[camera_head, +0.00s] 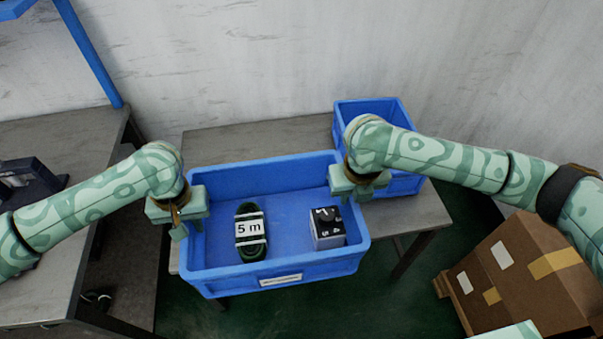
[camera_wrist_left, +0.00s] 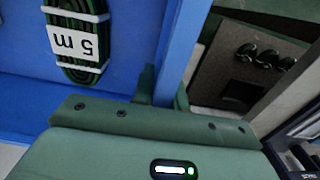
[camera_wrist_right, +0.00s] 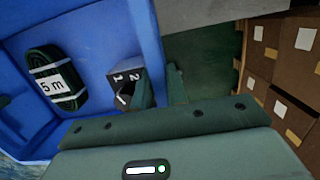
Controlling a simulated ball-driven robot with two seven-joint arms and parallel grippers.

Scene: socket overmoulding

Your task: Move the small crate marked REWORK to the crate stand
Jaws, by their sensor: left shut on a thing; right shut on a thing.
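A blue crate (camera_head: 275,172) with a white label on its front wall, too small to read, is held between my two grippers in the head view. It looks level and stands in front of or over the grey table. Inside lie a dark cable coil (camera_head: 250,246) with a "5 m" band and a black-and-white numbered block (camera_head: 327,228). My left gripper (camera_head: 183,226) is shut on the crate's left wall, which also shows in the left wrist view (camera_wrist_left: 185,45). My right gripper (camera_head: 350,193) is shut on its right wall, also seen in the right wrist view (camera_wrist_right: 152,45).
A second blue crate (camera_head: 405,185) stands on the grey table (camera_head: 270,136) behind my right gripper. A workbench (camera_head: 75,140) with a dark device (camera_head: 28,184) is at left. Cardboard boxes (camera_head: 535,270) are stacked at lower right. Green floor lies between.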

